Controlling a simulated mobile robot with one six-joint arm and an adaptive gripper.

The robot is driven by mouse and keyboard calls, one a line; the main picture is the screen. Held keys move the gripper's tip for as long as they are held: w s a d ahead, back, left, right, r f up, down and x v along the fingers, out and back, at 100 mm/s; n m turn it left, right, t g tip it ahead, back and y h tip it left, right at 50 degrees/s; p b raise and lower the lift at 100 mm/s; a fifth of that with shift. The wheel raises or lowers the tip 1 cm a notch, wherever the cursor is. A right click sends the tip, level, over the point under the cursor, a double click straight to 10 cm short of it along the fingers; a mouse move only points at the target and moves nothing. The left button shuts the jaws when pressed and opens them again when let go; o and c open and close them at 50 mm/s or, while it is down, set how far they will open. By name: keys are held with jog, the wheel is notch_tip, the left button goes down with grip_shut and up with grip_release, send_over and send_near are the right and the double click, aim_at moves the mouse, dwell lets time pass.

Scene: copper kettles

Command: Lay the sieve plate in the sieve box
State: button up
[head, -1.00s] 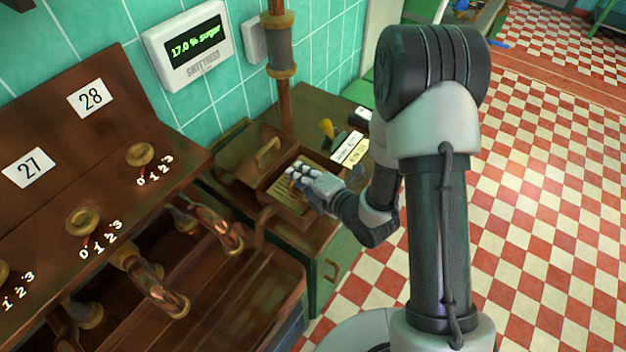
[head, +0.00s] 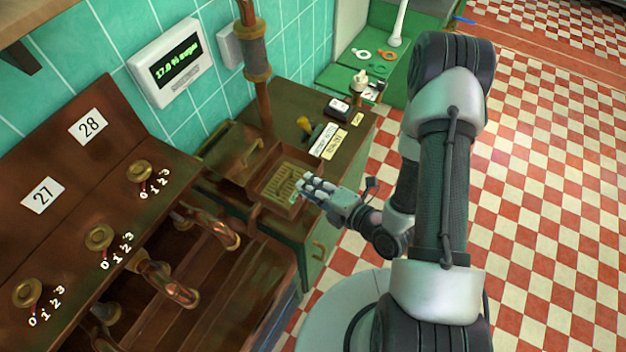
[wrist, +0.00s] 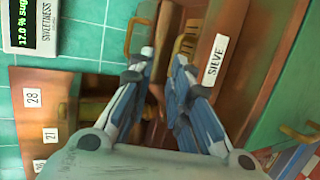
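The sieve plate (head: 286,184), brass-coloured and slotted, lies inside the wooden sieve box on the counter. It looks roughly flat, but I cannot tell if it is fully seated. The sieve box (head: 262,199) is open at the top. In the wrist view its wall carries a white SIEVE label (wrist: 215,62), and a little of the slotted plate (wrist: 185,46) shows beyond my fingers. My gripper (head: 308,184) is at the box's right edge in the head view. In the wrist view my gripper (wrist: 163,57) has its fingertips apart with nothing visible held between them.
A wooden panel with a brass handle (head: 248,155) is behind the box. A copper pipe (head: 262,100) rises at the back. A yellow-handled tool (head: 306,125) and label cards (head: 329,142) lie to the right. Copper spouts (head: 168,284) stick out at left.

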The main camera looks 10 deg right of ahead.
jog(key=w+d+r+m+g+h, duration=0.35)
jog(key=d+r+m+h, duration=0.45)
jog(key=d+r+m, duration=0.55)
jog(key=s+a+r+m+g, duration=0.1)
jog(key=s+a+r+m, duration=0.2)
jog(key=s+r+m, duration=0.3)
jog(key=s+a+r+m+g, duration=0.2)
jog(key=s+r+m, duration=0.5)
jog(key=s, duration=0.7)
jog(key=shift+s+a+r, duration=0.3)
jog(key=shift+a+r, duration=0.1)
jog(key=shift+r, duration=0.45)
notch_tip(320, 180, down, 4)
jog(key=b, duration=0.4)
